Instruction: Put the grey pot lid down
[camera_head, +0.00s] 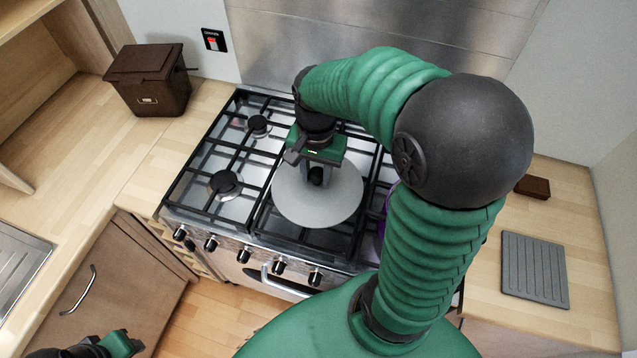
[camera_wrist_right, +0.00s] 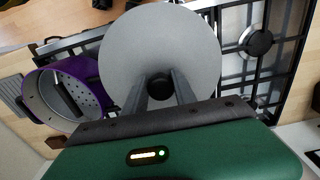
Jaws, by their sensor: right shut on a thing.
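The grey pot lid (camera_head: 318,207) is a round flat disc over the middle of the range cooker (camera_head: 225,160) in the head view. My right gripper (camera_head: 316,176) is above its centre, shut on its dark knob. In the right wrist view the lid (camera_wrist_right: 160,45) shows with both fingers on either side of the knob (camera_wrist_right: 159,87). I cannot tell whether the lid touches the grates. Part of my left gripper (camera_head: 118,345) is at the bottom left corner; its fingers are not clear.
A purple pot (camera_wrist_right: 70,95) with a pale, hole-dotted inside stands beside the lid, mostly hidden by my right arm in the head view. A brown bin (camera_head: 150,88) stands on the left counter. A grey ribbed mat (camera_head: 534,268) and a small brown block (camera_head: 533,187) lie on the right counter.

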